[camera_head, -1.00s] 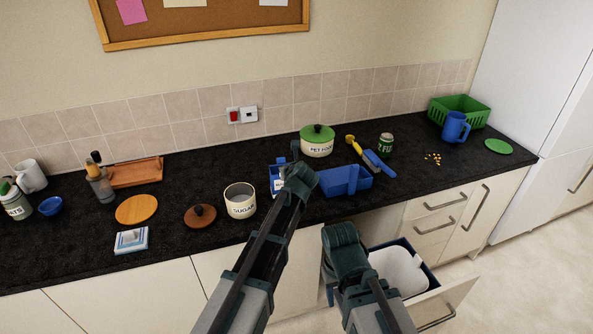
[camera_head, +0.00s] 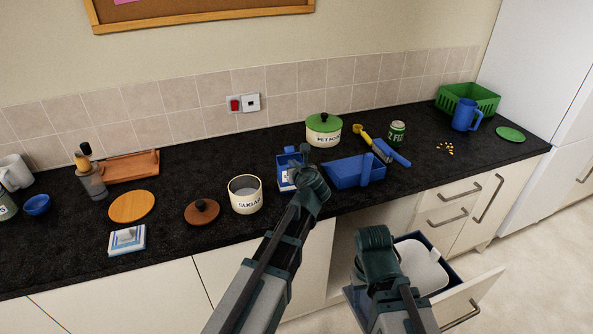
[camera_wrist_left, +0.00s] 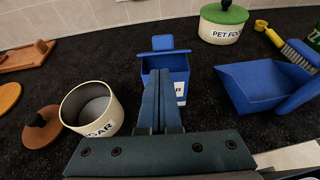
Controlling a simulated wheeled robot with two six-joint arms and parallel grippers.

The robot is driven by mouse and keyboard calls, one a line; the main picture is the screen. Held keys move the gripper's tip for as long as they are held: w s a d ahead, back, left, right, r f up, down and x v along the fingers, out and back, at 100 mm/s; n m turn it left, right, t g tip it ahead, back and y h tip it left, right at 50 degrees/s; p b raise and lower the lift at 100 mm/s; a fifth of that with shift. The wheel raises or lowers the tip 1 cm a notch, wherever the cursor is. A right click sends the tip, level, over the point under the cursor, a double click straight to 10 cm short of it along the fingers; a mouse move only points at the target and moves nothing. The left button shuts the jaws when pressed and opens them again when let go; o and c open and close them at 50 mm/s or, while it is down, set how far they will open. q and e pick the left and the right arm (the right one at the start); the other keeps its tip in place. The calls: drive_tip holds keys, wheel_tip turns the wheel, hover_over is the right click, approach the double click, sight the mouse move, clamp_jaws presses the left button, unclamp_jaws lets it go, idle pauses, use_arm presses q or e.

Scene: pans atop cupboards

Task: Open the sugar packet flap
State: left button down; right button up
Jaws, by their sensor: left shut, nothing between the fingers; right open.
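The sugar packet (camera_head: 284,175) is a blue box with a white label on the counter. It also shows in the left wrist view (camera_wrist_left: 180,66), where its blue flap (camera_wrist_left: 162,42) stands raised at the far side of the top. My left gripper (camera_head: 304,153) is shut and empty at the packet's right side in the head view. In the left wrist view, its closed fingers (camera_wrist_left: 159,88) cover part of the packet's front and label. I cannot tell whether they touch it. My right gripper (camera_head: 358,272) is low in front of the cupboards, open, its fingers mostly hidden.
A sugar pot (camera_head: 245,196) and its brown lid (camera_head: 202,212) stand left of the packet. A blue scoop-shaped tray (camera_head: 352,172) is close on the right, with a pet food pot (camera_head: 323,131) behind. An open drawer (camera_head: 462,300) juts out below the counter.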

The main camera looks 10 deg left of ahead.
sight(289, 150)
use_arm(q)
drive_tip(key=b+x, duration=0.1)
drive_tip(key=x, duration=0.4)
drive_tip(key=shift+s, duration=0.1)
